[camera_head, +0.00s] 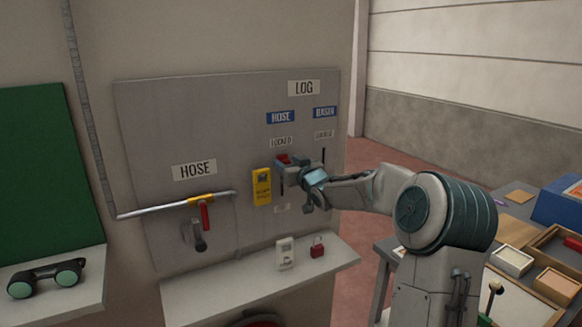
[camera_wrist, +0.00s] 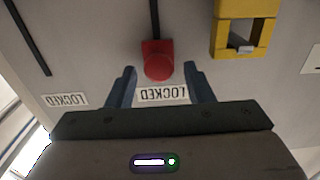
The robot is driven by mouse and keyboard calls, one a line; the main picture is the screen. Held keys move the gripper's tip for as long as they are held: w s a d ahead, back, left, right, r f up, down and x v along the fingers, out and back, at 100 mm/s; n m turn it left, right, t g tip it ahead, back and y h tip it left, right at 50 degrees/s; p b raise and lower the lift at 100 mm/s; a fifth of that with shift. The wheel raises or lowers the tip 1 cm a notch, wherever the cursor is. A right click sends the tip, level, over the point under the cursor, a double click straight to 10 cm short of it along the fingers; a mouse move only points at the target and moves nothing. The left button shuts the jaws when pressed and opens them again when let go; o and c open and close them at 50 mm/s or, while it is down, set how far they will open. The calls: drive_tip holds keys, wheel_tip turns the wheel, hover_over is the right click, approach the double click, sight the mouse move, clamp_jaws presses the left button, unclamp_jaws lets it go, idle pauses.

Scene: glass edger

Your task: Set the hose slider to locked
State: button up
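The hose slider's red knob (camera_wrist: 157,60) sits close to the LOCKED label (camera_wrist: 163,94), at the label end of its dark slot (camera_wrist: 154,18). The wrist view is upside down. In the head view the red knob (camera_head: 282,159) shows just below the LOCKED label (camera_head: 281,142), under the blue HOSE sign (camera_head: 280,117), partly hidden by my gripper (camera_head: 290,172). In the wrist view my gripper (camera_wrist: 160,82) is open, one finger on each side of the knob with visible gaps. I cannot tell the depth between fingertips and knob.
The basin slot (camera_head: 323,157) is to the right on the grey panel (camera_head: 145,120). A yellow tag holder (camera_head: 262,187) hangs to the left. Below, a shelf (camera_head: 225,287) bears a white device (camera_head: 285,253) and a red padlock (camera_head: 318,247). A pipe with a red-handled valve (camera_head: 205,217) is further left.

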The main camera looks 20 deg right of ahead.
drive_tip(key=shift+s+d+f, duration=0.1)
drive_tip(key=shift+f, duration=0.1)
drive_tip(key=shift+s, duration=0.3)
drive_tip(key=s+d+b, duration=0.2)
drive_tip(key=s, duration=1)
drive_tip(key=shift+s+d+b, duration=0.25)
drive_tip(key=shift+s+b, duration=0.05)
drive_tip(key=shift+s, duration=0.1)
drive_tip(key=shift+a, duration=0.1)
drive_tip(key=s+a+f+g+h, duration=0.1)
drive_tip(key=s+a+f+g, duration=0.3)
drive_tip(key=s, duration=0.7)
drive_tip(key=s+a+f+m+g+h, duration=0.1)
drive_tip(key=s+a+f+g, duration=0.3)
drive_tip(key=s, duration=0.7)
drive_tip(key=s+a+f+m+g+h, duration=0.1)
drive_tip(key=s+a+f+g, duration=0.3)
drive_tip(key=s, duration=0.7)
wheel_tip(320, 180, down, 2)
drive_tip(key=shift+s+f+g, duration=0.2)
drive_tip(key=shift+s+g, duration=0.15)
drive_tip(key=shift+g, duration=0.65)
